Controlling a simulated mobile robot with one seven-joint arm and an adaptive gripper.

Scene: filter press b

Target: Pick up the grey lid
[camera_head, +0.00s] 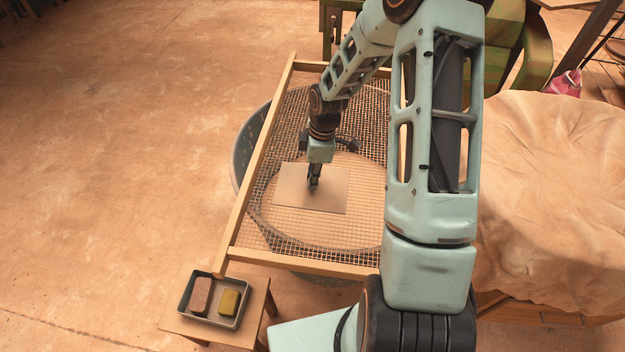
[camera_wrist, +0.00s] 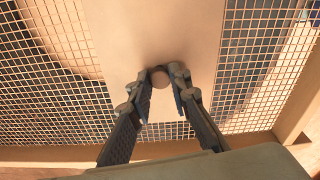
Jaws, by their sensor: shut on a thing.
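The lid (camera_head: 331,194) is a flat rectangular plate that looks tan-grey in this light. It lies over the wire mesh of a wood-framed screen. It also shows in the wrist view (camera_wrist: 150,30), with a small round knob (camera_wrist: 160,78) near its middle. My gripper (camera_head: 314,182) reaches down to the lid from above. In the wrist view my two fingers (camera_wrist: 165,80) are closed on the knob, one on each side. I cannot tell whether the lid touches the mesh or is slightly raised.
The wooden-framed mesh screen (camera_head: 262,255) rests over a round grey tub (camera_head: 243,150). A small stool (camera_head: 255,300) at the front left bears a dark tray (camera_head: 212,318) with a brown block and a yellow block. A cloth-covered mound (camera_head: 555,190) stands at right. The left floor is clear.

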